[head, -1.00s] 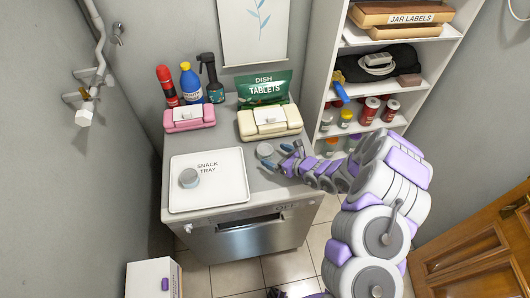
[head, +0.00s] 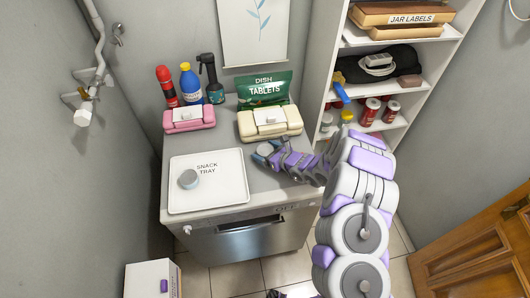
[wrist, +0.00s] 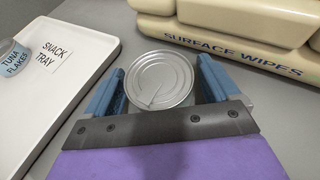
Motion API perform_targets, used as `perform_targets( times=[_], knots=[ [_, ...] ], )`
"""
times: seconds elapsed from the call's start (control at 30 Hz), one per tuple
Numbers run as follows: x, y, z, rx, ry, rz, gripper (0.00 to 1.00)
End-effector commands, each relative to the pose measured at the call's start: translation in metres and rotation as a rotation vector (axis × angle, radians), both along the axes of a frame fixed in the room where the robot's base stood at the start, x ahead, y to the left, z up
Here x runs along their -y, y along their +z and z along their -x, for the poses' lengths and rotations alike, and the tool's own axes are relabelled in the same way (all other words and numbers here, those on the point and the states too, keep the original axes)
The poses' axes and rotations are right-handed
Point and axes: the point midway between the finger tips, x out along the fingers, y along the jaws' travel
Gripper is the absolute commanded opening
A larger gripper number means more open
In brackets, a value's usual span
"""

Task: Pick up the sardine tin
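A round tin (wrist: 160,78) with a plain silver lid and pull tab stands on the counter, right of the snack tray; its side label is hidden, so I cannot read whether it is sardines. My gripper (wrist: 160,85) is open, with one blue finger on each side of the tin, very close to its rim. In the head view my gripper (head: 267,153) reaches in from the right, low over the counter, and mostly covers the tin. Another tin, labelled tuna flakes (wrist: 12,57), stands on the snack tray (head: 222,186).
A cream surface wipes pack (head: 270,122) lies just behind the tin. A pink pack (head: 189,118), bottles (head: 191,85) and a dish tablets bag (head: 264,90) stand at the back. A shelf unit (head: 330,85) rises on the right. The counter front is clear.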

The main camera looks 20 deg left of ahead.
Motion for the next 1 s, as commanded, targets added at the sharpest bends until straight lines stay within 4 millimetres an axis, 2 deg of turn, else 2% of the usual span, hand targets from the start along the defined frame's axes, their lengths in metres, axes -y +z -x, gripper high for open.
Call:
perform_targets(
  times=[0.07, 0.5, 0.77, 1.0],
  knots=[
    [0.0, 0.0, 0.0, 0.0, 0.0, 0.0, 0.81],
    [-0.001, -0.001, 0.0, -0.001, 0.0, 0.002, 0.41],
    [-0.001, 0.0, 0.0, 0.0, 0.0, 0.002, 0.41],
    [-0.001, 0.019, -0.001, 0.003, -0.001, -0.002, 0.41]
  ],
)
